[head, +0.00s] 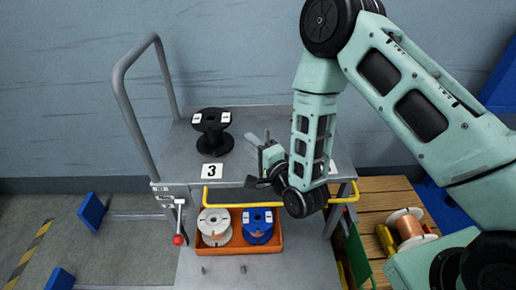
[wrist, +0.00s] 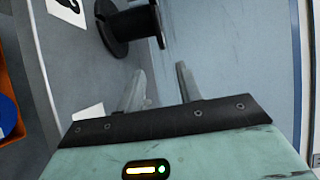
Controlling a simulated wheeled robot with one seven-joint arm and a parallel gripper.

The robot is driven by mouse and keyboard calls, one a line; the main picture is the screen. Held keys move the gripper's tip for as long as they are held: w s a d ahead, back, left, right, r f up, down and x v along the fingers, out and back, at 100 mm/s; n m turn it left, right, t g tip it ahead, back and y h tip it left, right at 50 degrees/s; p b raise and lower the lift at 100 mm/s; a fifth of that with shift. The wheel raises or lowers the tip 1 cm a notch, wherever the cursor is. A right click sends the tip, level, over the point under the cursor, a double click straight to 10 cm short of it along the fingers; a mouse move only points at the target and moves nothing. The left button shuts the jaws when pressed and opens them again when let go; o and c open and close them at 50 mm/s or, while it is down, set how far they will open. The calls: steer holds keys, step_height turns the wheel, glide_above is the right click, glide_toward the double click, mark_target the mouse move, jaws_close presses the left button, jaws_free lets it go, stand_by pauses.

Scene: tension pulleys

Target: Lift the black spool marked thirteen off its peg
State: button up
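The black spool (head: 212,140) stands upright on the grey cart top, behind the plate marked 3. White labels show on its upper flange, but I cannot read a number on them. The peg is hidden. In the wrist view the spool (wrist: 126,27) appears at the top, beyond the fingers and to the left of their middle. My gripper (head: 264,150) is to the right of the spool, apart from it, over the cart top. In the wrist view my gripper (wrist: 160,82) has its two fingers apart with nothing between them.
An orange bin (head: 268,250) at the cart's front holds a white-flanged spool (head: 215,227) and a blue spool (head: 258,226). A yellow rail (head: 235,206) runs above it. A grey handle (head: 135,110) rises at left. A copper spool (head: 408,228) lies on a wooden pallet at right.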

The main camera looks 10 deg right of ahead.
mark_target(228, 119)
steer(key=x, duration=1.7)
steer(key=shift+w+d, duration=0.15)
steer(key=shift+w, duration=0.05)
steer(key=shift+r, duration=0.1)
jaws_close()
